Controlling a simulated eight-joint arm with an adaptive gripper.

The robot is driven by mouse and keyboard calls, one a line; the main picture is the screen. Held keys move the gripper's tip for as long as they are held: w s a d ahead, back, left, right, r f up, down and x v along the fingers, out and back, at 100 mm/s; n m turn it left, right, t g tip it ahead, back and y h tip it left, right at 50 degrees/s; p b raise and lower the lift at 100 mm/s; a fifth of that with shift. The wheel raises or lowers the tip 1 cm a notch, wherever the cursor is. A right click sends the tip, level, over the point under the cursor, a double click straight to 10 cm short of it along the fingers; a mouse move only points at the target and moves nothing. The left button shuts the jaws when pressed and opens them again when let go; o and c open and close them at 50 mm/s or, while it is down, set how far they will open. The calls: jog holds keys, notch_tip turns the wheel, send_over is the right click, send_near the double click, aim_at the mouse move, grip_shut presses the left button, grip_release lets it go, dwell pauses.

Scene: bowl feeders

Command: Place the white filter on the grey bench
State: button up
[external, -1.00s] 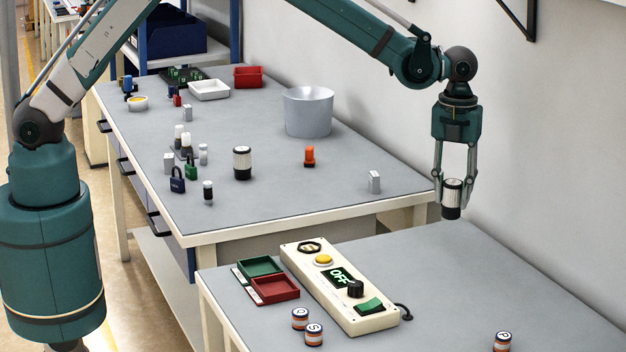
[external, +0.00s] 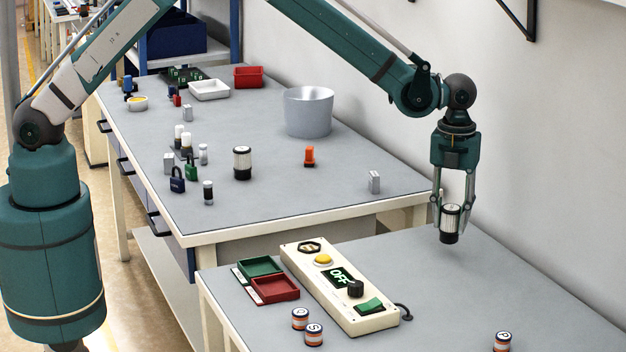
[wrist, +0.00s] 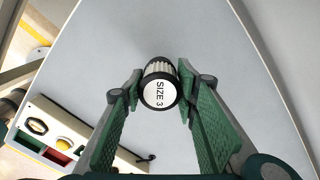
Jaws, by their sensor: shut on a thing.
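The white filter (external: 450,222) is a pleated cylinder with black end bands. It is upright between the fingers of my gripper (external: 451,205), which is shut on it. In the wrist view the filter (wrist: 159,88) shows a white end marked "SIZE 3", with a green finger pad on each side. The filter is over the back part of the near grey bench (external: 500,280). I cannot tell whether its lower end touches the top. A second, similar filter (external: 242,163) stands on the farther bench.
A control panel (external: 338,287) reading OFF lies on the near bench, beside green and red trays (external: 268,280). Several striped cans (external: 502,341) stand near the front. The bench around the held filter is clear. A grey bucket (external: 308,112) stands on the farther bench.

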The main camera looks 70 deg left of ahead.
aim_at(450, 230)
jog(key=shift+f, duration=1.9)
jog(key=shift+f, duration=0.1)
jog(key=o, duration=0.9)
notch_tip(450, 230, up, 12)
jog(key=shift+r, duration=0.15)
